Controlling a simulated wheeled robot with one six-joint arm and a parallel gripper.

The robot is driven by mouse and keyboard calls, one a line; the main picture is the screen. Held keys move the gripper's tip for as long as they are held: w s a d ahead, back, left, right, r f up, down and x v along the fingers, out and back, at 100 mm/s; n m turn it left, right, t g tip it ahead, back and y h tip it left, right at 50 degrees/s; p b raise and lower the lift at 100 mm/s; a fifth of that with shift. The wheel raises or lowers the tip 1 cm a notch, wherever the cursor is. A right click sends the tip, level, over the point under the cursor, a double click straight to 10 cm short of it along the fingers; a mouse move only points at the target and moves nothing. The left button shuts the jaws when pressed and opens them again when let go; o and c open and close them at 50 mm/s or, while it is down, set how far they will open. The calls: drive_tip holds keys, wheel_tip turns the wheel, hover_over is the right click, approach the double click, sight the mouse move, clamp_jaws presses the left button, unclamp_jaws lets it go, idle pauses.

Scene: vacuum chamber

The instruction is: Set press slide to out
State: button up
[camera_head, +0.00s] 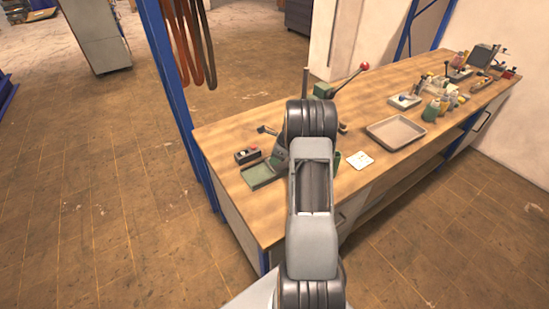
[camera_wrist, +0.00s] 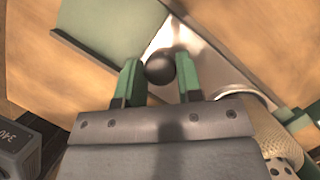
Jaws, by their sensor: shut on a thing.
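In the wrist view, my gripper (camera_wrist: 159,75) has its two green fingers shut on a round black knob (camera_wrist: 160,65), one finger on each side. A shiny metal plate (camera_wrist: 211,62) lies under and beside the knob; I cannot tell for sure whether it is the press slide. A flat green plate (camera_wrist: 115,27) with a dark raised edge lies at the upper left. In the head view, a green plate (camera_head: 261,175) shows on the bench, left of my arm. My arm hides the gripper and the knob there.
A grey box (camera_wrist: 18,152) is close at the wrist view's lower left. On the wooden bench (camera_head: 385,88) stand a dark box with a red button (camera_head: 247,155), a red-knobbed lever (camera_head: 363,67), a grey tray (camera_head: 396,132) and a white card (camera_head: 360,160). A blue post (camera_head: 172,75) rises at left.

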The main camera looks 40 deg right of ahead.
drive_tip(key=a, duration=1.1)
drive_tip(key=shift+w+a, duration=0.15)
drive_tip(key=shift+w, duration=0.2)
clamp_jaws()
drive_tip(key=o, duration=1)
unclamp_jaws()
drive_tip(key=shift+a, duration=0.25)
drive_tip(key=shift+o, duration=0.4)
drive_tip(key=shift+d, duration=0.25)
drive_tip(key=v, duration=1.4)
drive_tip(key=shift+b, duration=0.4)
drive_tip(key=shift+s+a+f, duration=0.1)
drive_tip(key=shift+a, duration=0.05)
